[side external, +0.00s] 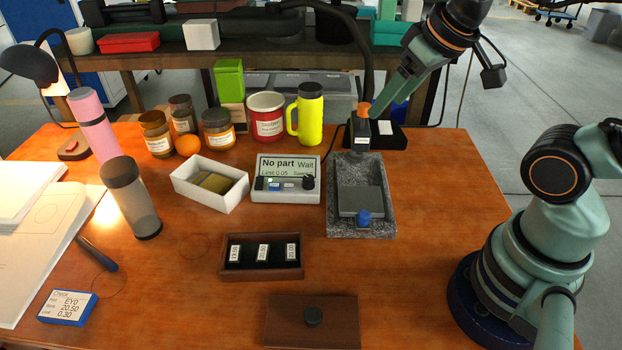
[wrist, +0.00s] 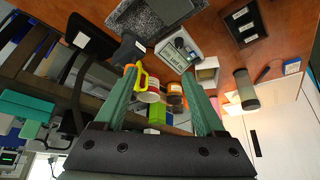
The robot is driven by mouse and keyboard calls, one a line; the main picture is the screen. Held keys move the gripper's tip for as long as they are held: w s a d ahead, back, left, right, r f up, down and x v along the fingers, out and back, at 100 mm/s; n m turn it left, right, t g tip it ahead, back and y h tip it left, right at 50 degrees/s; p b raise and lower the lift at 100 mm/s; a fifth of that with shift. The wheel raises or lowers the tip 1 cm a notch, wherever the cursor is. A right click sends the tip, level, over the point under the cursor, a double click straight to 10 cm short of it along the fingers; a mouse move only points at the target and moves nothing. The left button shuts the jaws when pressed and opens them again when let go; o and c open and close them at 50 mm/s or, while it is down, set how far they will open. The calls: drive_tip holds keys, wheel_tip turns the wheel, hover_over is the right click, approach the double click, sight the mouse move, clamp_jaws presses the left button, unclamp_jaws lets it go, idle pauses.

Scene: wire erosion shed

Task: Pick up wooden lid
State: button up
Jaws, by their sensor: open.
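The wooden lid (side external: 312,333) is a flat dark-brown board with a round black knob on top. It lies on the table at the bottom edge of the side view, in front of an open wooden box (side external: 227,270) holding several labelled blocks. The box also shows in the wrist view (wrist: 230,20), but I cannot see the lid there. My gripper (side external: 380,112) has green fingers and is at the back right, high and far from the lid. In the wrist view my gripper (wrist: 160,75) is open, its fingers spread wide with nothing held between them.
A granite plate (side external: 384,228) with a gauge stand is below my gripper.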

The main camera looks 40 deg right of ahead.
drive_tip(key=a+f+m+g+y, duration=0.1)
drive_tip(key=a+f+m+g, duration=0.35)
drive_tip(key=a, duration=0.85)
drive_tip(key=m+g+h, duration=0.1)
drive_tip(key=m, duration=0.8)
hover_over(313, 314)
wheel_tip(313, 314, down, 7)
drive_tip(key=shift+f, duration=5.95)
clamp_jaws()
